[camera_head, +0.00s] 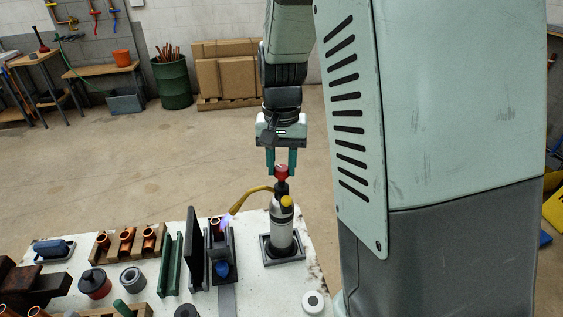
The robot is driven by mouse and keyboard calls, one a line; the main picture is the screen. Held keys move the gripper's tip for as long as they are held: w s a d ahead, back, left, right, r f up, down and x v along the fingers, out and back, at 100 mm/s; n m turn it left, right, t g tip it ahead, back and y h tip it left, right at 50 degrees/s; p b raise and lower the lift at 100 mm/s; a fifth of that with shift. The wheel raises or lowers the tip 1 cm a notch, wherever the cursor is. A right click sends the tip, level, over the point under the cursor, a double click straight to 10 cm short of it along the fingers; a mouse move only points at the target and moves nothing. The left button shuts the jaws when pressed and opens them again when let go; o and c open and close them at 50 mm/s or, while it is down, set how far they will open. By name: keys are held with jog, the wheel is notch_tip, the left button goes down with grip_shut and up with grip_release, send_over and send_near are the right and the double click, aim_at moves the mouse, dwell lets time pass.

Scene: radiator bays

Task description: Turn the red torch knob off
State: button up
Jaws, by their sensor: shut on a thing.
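The red torch knob (281,171) sits on top of the upright torch, whose silver cylinder (281,229) stands in a dark square base at the bench's back right. My gripper (281,168) points down from above, with its two teal fingers on either side of the knob and closed on it. A brass torch tube (249,195) reaches left from the torch head. A bluish flame (225,222) shows at its tip, next to a copper fitting (215,226). A yellow knob (287,201) sits on the torch's front side. Any marking on the red knob is too small to read.
The white bench top (180,222) holds green and dark upright plates (171,264) left of the torch. My large arm body hides the right side.

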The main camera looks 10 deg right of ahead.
aim_at(282, 168)
jog(key=m, duration=0.5)
jog(key=shift+m, duration=0.4)
dwell(0.4)
jog(key=o, duration=1.1)
jog(key=shift+c, duration=0.2)
jog(key=shift+r, duration=0.1)
notch_tip(282, 168, up, 11)
